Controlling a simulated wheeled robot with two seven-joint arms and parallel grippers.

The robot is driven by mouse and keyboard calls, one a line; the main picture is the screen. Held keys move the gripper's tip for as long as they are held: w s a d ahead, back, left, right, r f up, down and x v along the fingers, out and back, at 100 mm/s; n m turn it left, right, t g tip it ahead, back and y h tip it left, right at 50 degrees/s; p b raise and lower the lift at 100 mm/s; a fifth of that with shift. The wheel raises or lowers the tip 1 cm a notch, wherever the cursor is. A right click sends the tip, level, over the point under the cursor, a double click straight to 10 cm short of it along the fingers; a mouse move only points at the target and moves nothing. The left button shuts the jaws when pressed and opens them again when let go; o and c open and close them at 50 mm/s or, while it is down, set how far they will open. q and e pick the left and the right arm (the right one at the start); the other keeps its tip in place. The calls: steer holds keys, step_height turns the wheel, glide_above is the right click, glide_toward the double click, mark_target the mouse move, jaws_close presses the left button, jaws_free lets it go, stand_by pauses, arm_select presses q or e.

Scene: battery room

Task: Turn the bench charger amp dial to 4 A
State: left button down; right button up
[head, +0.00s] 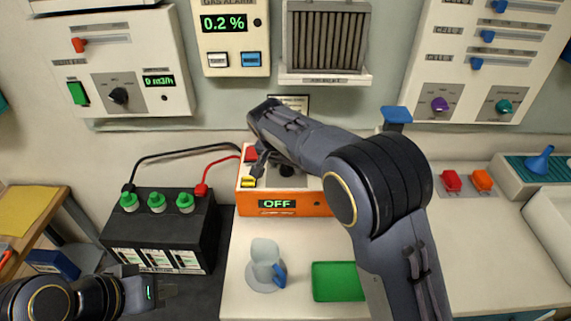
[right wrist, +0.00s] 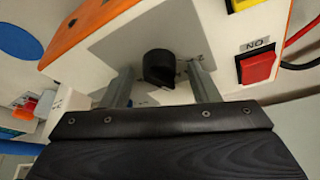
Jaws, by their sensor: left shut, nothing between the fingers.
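The bench charger (head: 297,205) is an orange box with a pale face on the worktop, and its green display reads OFF. In the right wrist view its black amp dial (right wrist: 158,68) stands straight ahead of my right gripper (right wrist: 160,78). The two fingers are apart, one on each side of the dial, with gaps beside it. The scale is mostly hidden, so I cannot read the setting. In the head view my right arm covers part of the charger. My left gripper (head: 160,291) is shut and empty at the lower left, in front of the black battery.
A red ON switch (right wrist: 258,67) and a yellow button (head: 248,182) sit beside the dial. Black and red cables run to the battery (head: 160,260). A jug (head: 265,258) and a green tray (head: 337,282) stand in front of the charger. Wall panels hang behind.

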steer(key=v, duration=0.7)
steer(key=shift+r+b, duration=0.4)
steer(key=shift+b, duration=0.05)
steer(key=shift+s, duration=0.1)
steer(key=s+d+r+n+g+y, duration=0.1)
steer(key=s+d+y, duration=0.1)
steer(key=s+d, duration=0.55)
steer(key=s+d+r+y, duration=0.1)
steer(key=s+d+y, duration=0.3)
steer(key=d, duration=0.7)
steer(key=s+d+f+n+t, duration=0.1)
steer(key=s+f, duration=0.2)
steer(key=s, duration=0.7)
steer(key=s+d+f+n+t, duration=0.1)
steer(key=s+d+f, duration=0.1)
steer(key=s, duration=0.9)
steer(key=shift+s+d+f, duration=0.2)
steer(key=shift+s+f, duration=0.1)
steer(key=shift+f, duration=0.05)
